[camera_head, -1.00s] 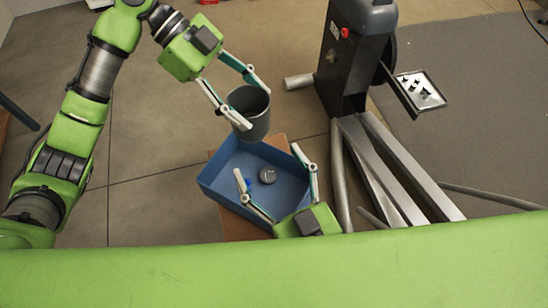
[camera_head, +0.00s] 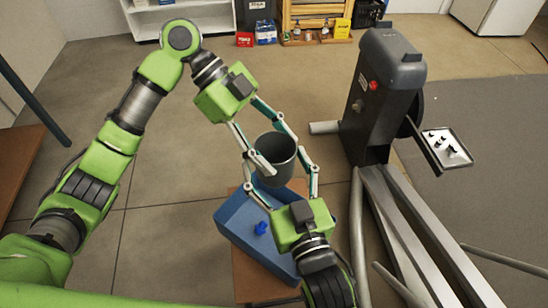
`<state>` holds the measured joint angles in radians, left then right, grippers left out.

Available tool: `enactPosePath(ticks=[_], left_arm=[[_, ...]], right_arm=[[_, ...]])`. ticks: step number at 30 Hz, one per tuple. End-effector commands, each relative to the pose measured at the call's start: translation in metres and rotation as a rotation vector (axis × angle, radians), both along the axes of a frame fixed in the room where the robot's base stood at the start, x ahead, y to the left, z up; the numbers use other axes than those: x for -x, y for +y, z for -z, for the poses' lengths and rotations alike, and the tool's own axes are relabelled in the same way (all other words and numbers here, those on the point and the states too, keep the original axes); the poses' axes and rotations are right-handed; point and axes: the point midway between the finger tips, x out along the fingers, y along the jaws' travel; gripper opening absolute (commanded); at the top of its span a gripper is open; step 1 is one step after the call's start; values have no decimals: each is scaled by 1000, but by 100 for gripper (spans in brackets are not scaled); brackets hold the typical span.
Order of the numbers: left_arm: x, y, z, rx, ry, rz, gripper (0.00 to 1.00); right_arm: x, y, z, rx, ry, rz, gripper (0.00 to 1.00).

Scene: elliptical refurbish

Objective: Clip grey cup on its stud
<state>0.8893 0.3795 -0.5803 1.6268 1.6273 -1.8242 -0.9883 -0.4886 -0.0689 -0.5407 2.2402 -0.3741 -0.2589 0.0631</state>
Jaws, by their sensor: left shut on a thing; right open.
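The grey cup (camera_head: 277,166) is open at the top and held roughly upright above the blue bin. My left gripper (camera_head: 277,150) comes in from the upper left and is shut on the cup, with one finger on each side. My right gripper (camera_head: 281,178) comes up from below. Its fingers are spread on either side of the lower part of the cup, and it is open; whether they touch the cup I cannot tell. I cannot make out the cup's stud for certain.
The blue bin (camera_head: 232,222) stands on a brown surface (camera_head: 252,284) below the cup, with a small blue part (camera_head: 261,228) in it. A tray (camera_head: 447,148) with several dark parts is right of the post. Metal rails (camera_head: 425,245) run toward the lower right.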

Motion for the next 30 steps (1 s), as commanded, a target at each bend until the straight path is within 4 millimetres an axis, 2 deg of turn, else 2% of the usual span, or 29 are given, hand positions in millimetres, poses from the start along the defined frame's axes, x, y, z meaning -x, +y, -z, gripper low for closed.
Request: enactPosePath(ticks=[5, 14, 19, 23, 24, 25, 30], left_arm=[[0, 0, 0, 0, 0, 0, 24], [0, 0, 0, 0, 0, 0, 24], [0, 0, 0, 1, 0, 1, 24], [1, -1, 0, 2, 1, 3, 24], [1, -1, 0, 2, 1, 3, 65], [1, -1, 0, 1, 2, 4, 72], [1, -1, 0, 1, 1, 2, 74]], right_arm=[[-11, 4, 0, -1, -1, 0, 73], [-12, 5, 0, -1, 0, 0, 73], [-12, 5, 0, -1, 0, -1, 32], [-12, 5, -1, -1, -2, -2, 31], [-12, 6, -1, -1, -3, -2, 31], [-12, 6, -2, -1, -4, -2, 31], [-12, 5, -1, -1, -3, -1, 31]])
